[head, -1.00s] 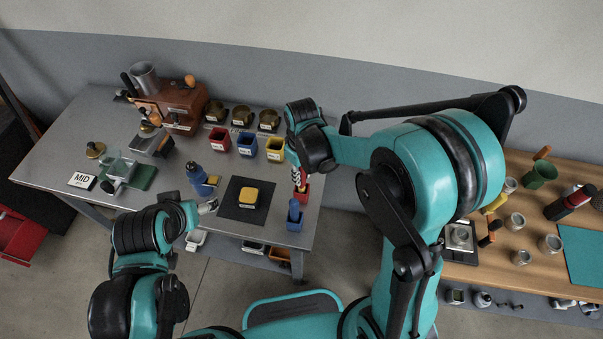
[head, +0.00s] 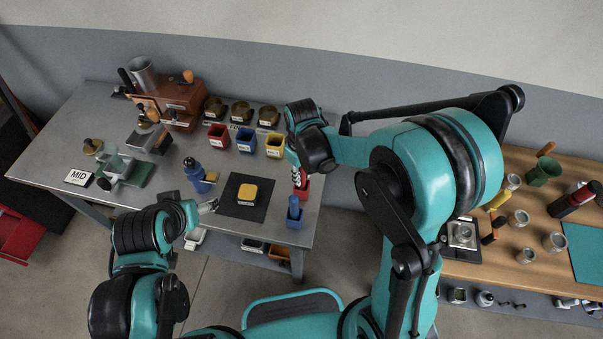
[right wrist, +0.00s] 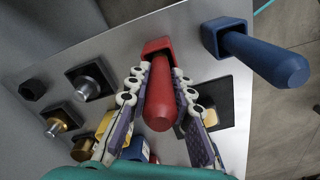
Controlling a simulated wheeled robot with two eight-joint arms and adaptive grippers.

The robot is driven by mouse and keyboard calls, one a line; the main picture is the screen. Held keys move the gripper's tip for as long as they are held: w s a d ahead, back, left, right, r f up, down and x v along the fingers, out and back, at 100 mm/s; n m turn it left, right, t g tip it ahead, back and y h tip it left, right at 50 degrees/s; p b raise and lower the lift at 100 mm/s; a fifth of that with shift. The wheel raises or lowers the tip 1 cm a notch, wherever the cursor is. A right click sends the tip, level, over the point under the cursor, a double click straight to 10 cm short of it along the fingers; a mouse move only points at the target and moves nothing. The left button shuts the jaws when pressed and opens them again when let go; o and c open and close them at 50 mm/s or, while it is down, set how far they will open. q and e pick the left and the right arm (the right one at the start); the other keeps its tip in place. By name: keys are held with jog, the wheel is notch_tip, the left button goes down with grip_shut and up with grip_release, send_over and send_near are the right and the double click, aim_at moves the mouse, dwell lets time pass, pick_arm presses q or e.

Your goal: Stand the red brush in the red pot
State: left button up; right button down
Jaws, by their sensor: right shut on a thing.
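The red pot (head: 304,191) stands near the right front edge of the steel table, and its rim shows in the right wrist view (right wrist: 156,46). The red brush (right wrist: 161,95) has its thick handle pointing up toward the wrist camera, with its lower end inside the red pot's opening. My right gripper (head: 299,178) is over the pot, and its fingers (right wrist: 159,75) close on both sides of the brush handle. Whether the brush rests on the pot's floor is hidden. My left gripper (head: 208,207) is at the table's front edge, away from the pot; its fingers are too small to read.
A blue pot (head: 293,223) with a blue brush (right wrist: 262,58) stands right beside the red pot. A black mat (head: 233,209) with a yellow block (head: 247,194) lies to the left. Red, blue and yellow bins stand behind. A wooden bench (head: 490,262) is at the right.

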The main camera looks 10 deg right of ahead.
jog(key=shift+f+b, duration=0.35)
jog(key=shift+f, duration=0.1)
jog(key=c, duration=1.3)
grip_release()
jog(key=shift+o, duration=0.2)
jog(key=shift+r, duration=0.1)
notch_tip(320, 180, up, 12)
jog(key=s+d+f+m+t+b, duration=0.1)
jog(key=s+d+m+t+b, duration=0.1)
jog(key=s+d+m+t, duration=0.5)
jog(key=s+d, duration=0.1)
jog(key=s, duration=0.3)
jog(key=shift+s+d, duration=0.15)
jog(key=shift+s, duration=0.25)
